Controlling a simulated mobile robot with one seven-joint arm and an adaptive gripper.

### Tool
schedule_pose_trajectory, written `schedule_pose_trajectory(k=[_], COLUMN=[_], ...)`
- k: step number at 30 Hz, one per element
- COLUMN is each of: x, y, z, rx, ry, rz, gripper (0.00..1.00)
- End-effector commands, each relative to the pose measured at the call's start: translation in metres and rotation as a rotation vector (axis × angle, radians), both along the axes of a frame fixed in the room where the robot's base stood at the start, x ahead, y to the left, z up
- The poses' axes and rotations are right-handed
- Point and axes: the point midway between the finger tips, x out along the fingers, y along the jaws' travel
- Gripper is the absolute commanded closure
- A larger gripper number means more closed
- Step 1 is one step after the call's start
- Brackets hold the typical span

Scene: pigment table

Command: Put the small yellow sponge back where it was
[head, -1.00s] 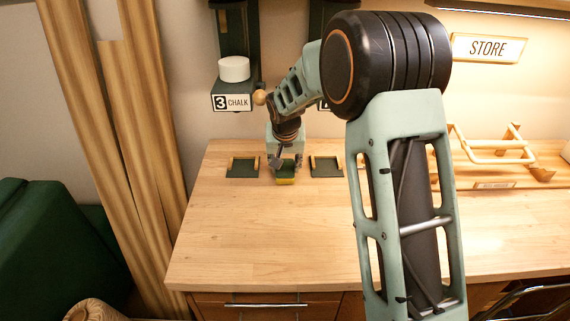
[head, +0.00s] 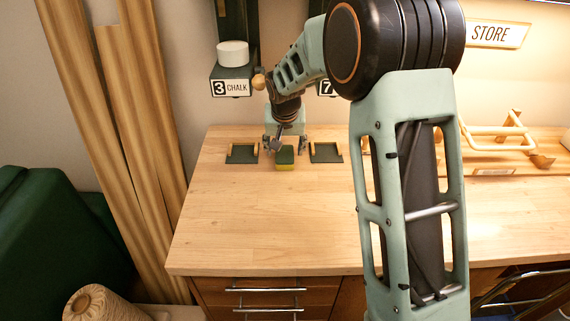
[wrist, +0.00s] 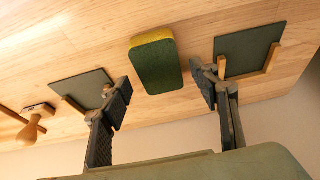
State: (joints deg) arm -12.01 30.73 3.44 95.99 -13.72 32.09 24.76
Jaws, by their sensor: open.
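The small sponge (head: 285,159) has a dark green top and yellow sides. It lies on the wooden table between two dark green square pads, the left pad (head: 241,155) and the right pad (head: 326,154), each edged partly with wood strips. My gripper (head: 285,147) is open just behind the sponge, its fingers spread to either side. In the wrist view the sponge (wrist: 156,64) shows whole, ahead of the gap between the fingertips (wrist: 161,90), and neither finger touches it. The pads also show there, left (wrist: 72,88) and right (wrist: 249,50).
A chalk station (head: 232,80) with a white cylinder (head: 233,53) stands at the back left. A wooden rack (head: 498,140) stands at the right under a STORE sign (head: 493,34). My arm hides part of the table's right side. The table front (head: 260,230) is clear.

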Motion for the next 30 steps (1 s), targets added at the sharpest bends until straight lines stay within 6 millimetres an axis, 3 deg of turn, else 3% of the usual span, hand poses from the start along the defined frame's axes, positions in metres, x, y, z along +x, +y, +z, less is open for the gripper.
schedule_pose_trajectory(k=[5,21,30], x=[-0.014,-0.113,-0.134], y=[0.000,0.000,0.000], z=[0.036,0.032,0.033], rx=[0.001,0.000,0.000], ry=[-0.004,0.000,0.000], rz=[0.000,0.001,0.001], gripper=[0.44,0.44,0.44])
